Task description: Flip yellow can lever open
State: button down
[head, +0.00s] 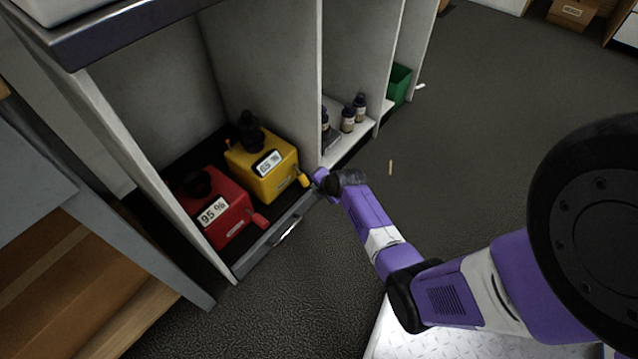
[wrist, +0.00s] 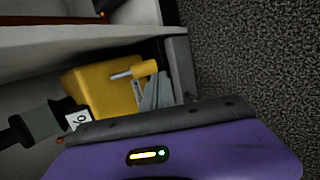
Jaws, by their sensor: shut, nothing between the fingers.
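The yellow can (head: 262,168) stands in the low compartment, with a black cap on top and a white label. Its yellow lever (head: 303,180) sticks out at its right front corner. The wrist view shows the can (wrist: 92,88) and the lever (wrist: 143,69), which has a pale shaft. My gripper (head: 319,178) is at the compartment's right front edge, just right of the lever. In the wrist view my grey fingers (wrist: 158,92) are shut and empty, just below the lever; I cannot tell whether they touch it.
A red can (head: 213,208) labelled 95 % stands left of the yellow can. A front rail with a handle (head: 288,230) runs before both. A divider wall (head: 312,90) stands close to my gripper, with small bottles (head: 348,120) beyond it.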

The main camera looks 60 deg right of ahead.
jog(key=s+a+r+p, duration=0.3)
jog(key=s+r, duration=0.2)
jog(key=s, duration=0.1)
jog(key=shift+s+a+p, duration=0.25)
jog(key=shift+s+p, duration=0.1)
jog(key=shift+p, duration=0.05)
dwell(0.4)
jog(key=w+d+r+m+t+h, duration=0.1)
jog(key=w+d+r+m+h, duration=0.2)
jog(key=r+m, duration=0.4)
jog(key=s+a+r+m+t+h, duration=0.1)
jog(key=s+a+r+m+t, duration=0.15)
jog(key=a+r+m, duration=0.4)
jog(key=s+a+r+t+y, duration=0.25)
jog(key=s+a+r, duration=0.4)
jog(key=a, duration=0.35)
jog(key=s+a+r+m+t+y, duration=0.1)
jog(key=s+a+r+y, duration=0.2)
jog(key=s+a+r, duration=0.35)
jog(key=s+a+r+t+y, duration=0.15)
jog(key=s+a+r, duration=0.4)
jog(key=a, duration=0.75)
notch_tip(320, 180, up, 29)
jog(key=w+y+p, duration=0.1)
jog(key=p, duration=2.6)
jog(key=shift+w+d+r+p, duration=0.15)
jog(key=shift+d+r+p, duration=0.05)
jog(key=shift+p, duration=0.2)
